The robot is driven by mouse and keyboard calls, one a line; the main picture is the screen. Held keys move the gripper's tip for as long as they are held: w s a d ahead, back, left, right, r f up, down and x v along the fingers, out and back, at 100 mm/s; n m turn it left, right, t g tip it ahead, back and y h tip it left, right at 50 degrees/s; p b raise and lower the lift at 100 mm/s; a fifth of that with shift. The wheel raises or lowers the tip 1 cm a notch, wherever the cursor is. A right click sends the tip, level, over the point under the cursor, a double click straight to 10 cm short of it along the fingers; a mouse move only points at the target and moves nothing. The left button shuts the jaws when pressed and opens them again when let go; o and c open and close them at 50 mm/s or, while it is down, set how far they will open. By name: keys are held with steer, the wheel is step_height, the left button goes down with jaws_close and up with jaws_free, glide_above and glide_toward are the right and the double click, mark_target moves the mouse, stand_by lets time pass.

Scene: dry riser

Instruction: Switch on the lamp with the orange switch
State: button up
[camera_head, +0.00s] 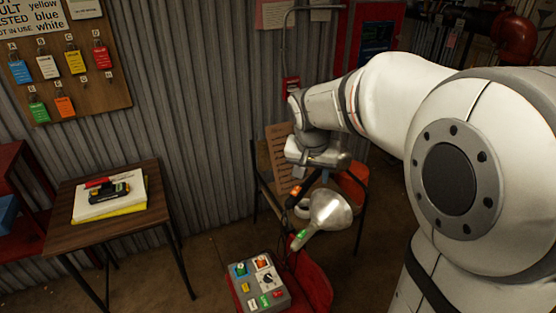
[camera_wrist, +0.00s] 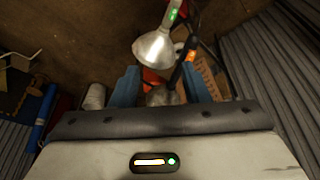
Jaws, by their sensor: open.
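A lamp with an orange switch (camera_head: 294,198) on a dark neck stands below my gripper in the head view. The orange switch also shows in the wrist view (camera_wrist: 190,55), just beyond the right finger. Its neck leads to a grey shade (camera_wrist: 162,96) that appears between the fingers. A second lamp with a silver cone shade (camera_head: 332,209) and a green switch (camera_head: 299,239) stands close beside it. My gripper (camera_wrist: 160,80) has its two blue fingers apart, with nothing clearly held. In the head view the fingertips are mostly hidden. I cannot tell whether a finger touches the lamp.
A grey control box (camera_head: 262,283) with coloured buttons sits on a red seat below the lamps. A wooden table (camera_head: 64,205) with papers stands at left. A tag board (camera_head: 75,91) hangs on the corrugated wall. A chair holding a perforated panel (camera_head: 281,155) stands behind the lamps.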

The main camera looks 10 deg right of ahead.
mark_target(296, 190)
steer(key=w+f+m+b, duration=0.1)
steer(key=w+f, duration=0.5)
steer(key=w+f+m+b, duration=0.1)
steer(key=w+f, duration=0.5)
steer(key=f, duration=0.1)
steer(key=w+f+m+h+b, duration=0.1)
steer(key=w+f, duration=0.5)
steer(key=f, duration=0.1)
steer(key=shift+w+a+f+m, duration=0.15)
steer(key=shift+f+m, duration=0.1)
steer(key=shift+m, duration=0.05)
steer(key=shift+c, duration=0.5)
